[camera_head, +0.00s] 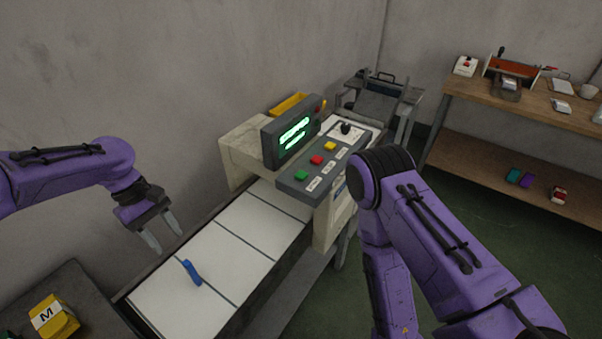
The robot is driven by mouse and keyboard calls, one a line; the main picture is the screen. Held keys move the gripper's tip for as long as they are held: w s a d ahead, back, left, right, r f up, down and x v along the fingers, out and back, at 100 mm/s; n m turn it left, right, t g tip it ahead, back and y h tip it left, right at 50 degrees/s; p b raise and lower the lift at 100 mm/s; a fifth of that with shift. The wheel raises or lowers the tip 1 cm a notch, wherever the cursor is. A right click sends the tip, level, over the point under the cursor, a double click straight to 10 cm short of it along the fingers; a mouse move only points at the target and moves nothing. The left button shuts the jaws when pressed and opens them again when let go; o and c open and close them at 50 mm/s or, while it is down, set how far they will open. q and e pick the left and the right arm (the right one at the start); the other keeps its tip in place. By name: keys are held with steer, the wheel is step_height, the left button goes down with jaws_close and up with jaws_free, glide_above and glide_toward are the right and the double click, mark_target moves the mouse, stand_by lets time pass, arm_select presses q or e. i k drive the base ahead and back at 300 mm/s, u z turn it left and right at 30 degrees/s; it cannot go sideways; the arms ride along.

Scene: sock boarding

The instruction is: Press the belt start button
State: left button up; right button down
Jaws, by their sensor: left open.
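A grey control panel (325,168) sits on the beige machine (243,150) over the belt. It carries a green button (301,175), a red button (316,160), a yellow button (330,146) and a black knob (346,128). Their small white labels are too small to read. The belt (235,250) has white sections split by dark lines, with a blue item (191,272) lying on it. My left gripper (162,236) is open and empty, above the belt's left edge, left of the panel and apart from it. My right gripper is out of view; only its arm shows, right of the panel.
A display (293,134) with green text stands behind the panel. A yellow box marked M (53,317) is on a dark surface at lower left. A wooden bench (520,107) with several items stands at the right. Green floor is open between bench and machine.

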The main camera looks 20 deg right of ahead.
mark_target(301, 176)
steer(key=k, duration=1)
